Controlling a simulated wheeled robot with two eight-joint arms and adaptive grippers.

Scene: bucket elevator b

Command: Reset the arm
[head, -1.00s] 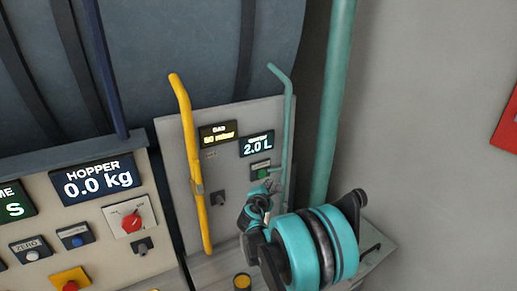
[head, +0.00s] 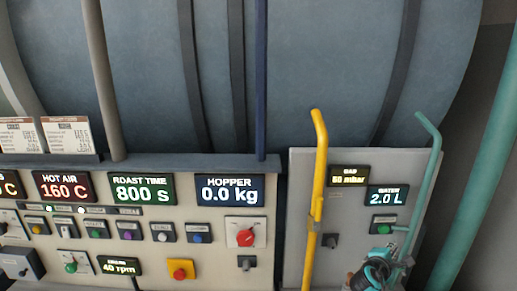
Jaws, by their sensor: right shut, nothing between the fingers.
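My right gripper (head: 386,253) shows small at the lower right, in front of the grey gas and water panel (head: 298,200). It is shut and empty. Most of my right arm is below the picture's edge. My left gripper is not in view.
A yellow pipe (head: 318,170) stands on the panel left of my gripper. The control panel (head: 150,222) on the left has several displays, buttons and a red knob (head: 245,238). A large blue-grey drum (head: 330,70) is behind. A thick teal pipe (head: 480,190) stands at right.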

